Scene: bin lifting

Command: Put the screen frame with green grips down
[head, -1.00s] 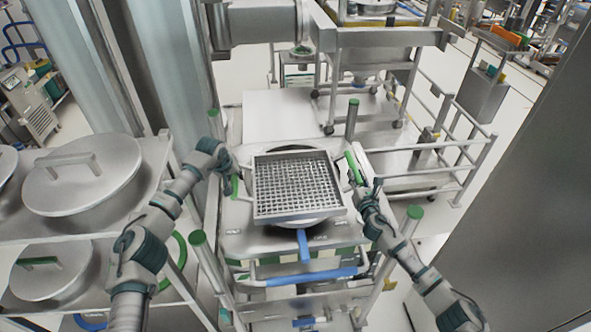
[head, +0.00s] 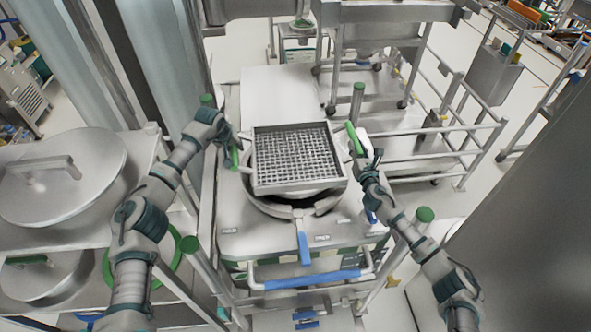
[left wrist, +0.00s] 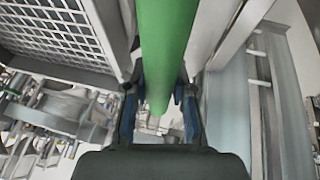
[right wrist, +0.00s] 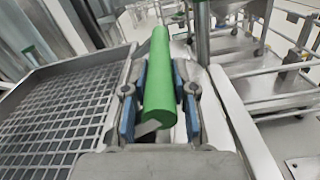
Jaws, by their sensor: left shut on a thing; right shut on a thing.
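The screen frame (head: 297,160) is a square metal frame with a grid. In the head view it is held over the round opening of the machine below it, and the opening's rim shows under its near edge. My left gripper (head: 233,150) is shut on the left green grip, which fills the left wrist view (left wrist: 165,45). My right gripper (head: 360,158) is shut on the right green grip (head: 354,138), also clear between the fingers in the right wrist view (right wrist: 165,85). Whether the frame touches anything below is hard to tell.
The machine (head: 265,238) has a metal top, a blue-handled lever (head: 303,243) and green-capped posts (head: 424,215) at its corners. A shelf with lidded pots (head: 60,180) stands at the left. A railed cart (head: 420,150) stands at the right back.

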